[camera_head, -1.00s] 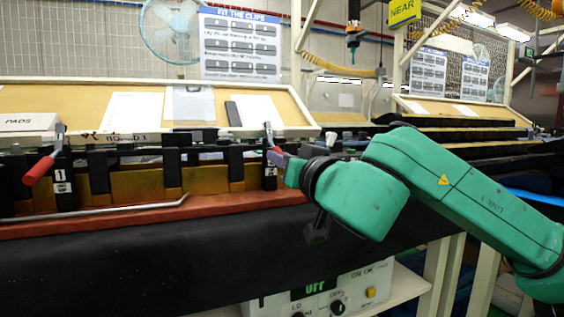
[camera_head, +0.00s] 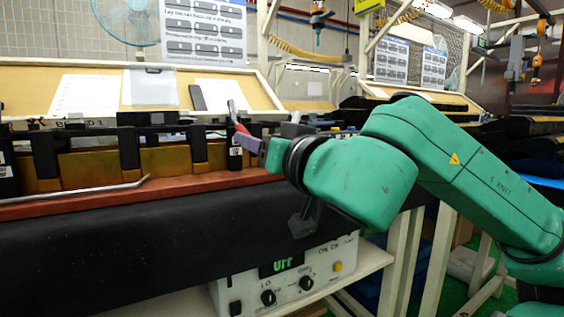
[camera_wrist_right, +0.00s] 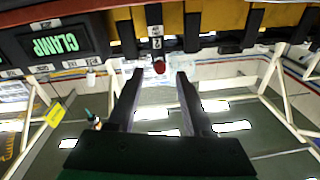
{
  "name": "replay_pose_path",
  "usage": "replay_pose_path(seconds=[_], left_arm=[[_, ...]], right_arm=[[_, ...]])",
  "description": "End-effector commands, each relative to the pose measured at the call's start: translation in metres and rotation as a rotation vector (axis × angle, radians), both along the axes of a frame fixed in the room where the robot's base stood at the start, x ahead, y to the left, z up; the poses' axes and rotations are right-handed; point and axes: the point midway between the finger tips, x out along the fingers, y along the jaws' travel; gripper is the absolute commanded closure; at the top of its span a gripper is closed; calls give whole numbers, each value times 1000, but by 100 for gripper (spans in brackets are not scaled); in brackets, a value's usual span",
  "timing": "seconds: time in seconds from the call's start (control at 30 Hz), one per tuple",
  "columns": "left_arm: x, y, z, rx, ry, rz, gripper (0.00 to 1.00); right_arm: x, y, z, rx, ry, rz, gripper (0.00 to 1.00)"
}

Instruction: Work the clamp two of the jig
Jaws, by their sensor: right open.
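Clamp two of the jig (camera_head: 235,158) is a black block with a white label and a metal lever with a red handle (camera_head: 241,129). The lever top stands above the jig's rail and the red handle slopes down to the right towards my gripper. My right gripper (camera_head: 250,143) is at this handle in the head view. In the right wrist view its two dark fingers (camera_wrist_right: 157,74) are apart, with the red handle end (camera_wrist_right: 159,67) showing in the gap near the fingertips. Whether a finger touches the handle I cannot tell. My left gripper is not in view.
The red-brown front edge (camera_head: 150,190) of the jig runs below the clamps, with a bent metal rod (camera_head: 80,193) on it. A control box (camera_head: 285,275) with a green display stands on a shelf below. A panel reading CLAMP (camera_wrist_right: 55,45) shows in the wrist view.

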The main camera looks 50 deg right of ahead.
Motion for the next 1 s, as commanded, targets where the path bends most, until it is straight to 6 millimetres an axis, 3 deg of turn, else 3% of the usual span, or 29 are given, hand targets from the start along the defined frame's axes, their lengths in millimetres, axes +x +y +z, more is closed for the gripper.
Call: replay_pose_path(seconds=[0.2,0.33,1.0], left_arm=[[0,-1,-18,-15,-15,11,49],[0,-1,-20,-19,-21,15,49],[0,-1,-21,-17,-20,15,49]], right_arm=[[-60,16,-7,-1,-7,-3,49],[-82,23,-8,0,-3,0,49],[-88,25,-8,1,2,0,49]])
